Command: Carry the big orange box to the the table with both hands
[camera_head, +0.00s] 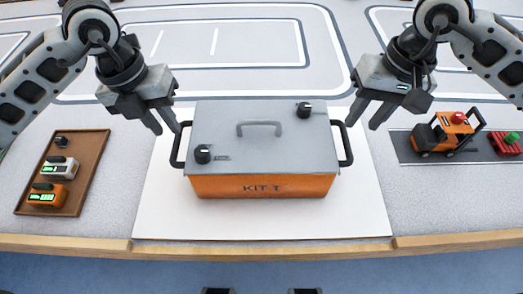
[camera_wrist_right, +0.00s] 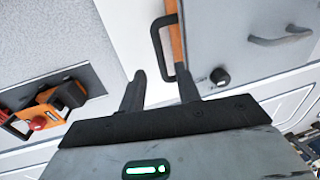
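The big orange box (camera_head: 262,186) has a grey lid, "KIT-T" on its front and a black handle on each side. It sits flat on a white mat (camera_head: 262,222) on the grey table (camera_head: 105,226). My left gripper (camera_head: 162,124) is open and empty, just above and behind the left handle (camera_head: 177,148). My right gripper (camera_head: 366,116) is open and empty, close to the right handle (camera_head: 345,145). In the right wrist view, the box (camera_wrist_right: 240,35) and its handle (camera_wrist_right: 157,42) lie just ahead of the open fingers (camera_wrist_right: 160,75). Contact with either handle cannot be told.
A brown tray (camera_head: 33,200) with small meters stands at left. At right, a dark strip (camera_head: 410,150) carries a toy orange forklift (camera_head: 445,132) and a red block (camera_head: 505,144). A wooden edge (camera_head: 200,246) runs along the front. Line-marked grey surface lies clear behind the box.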

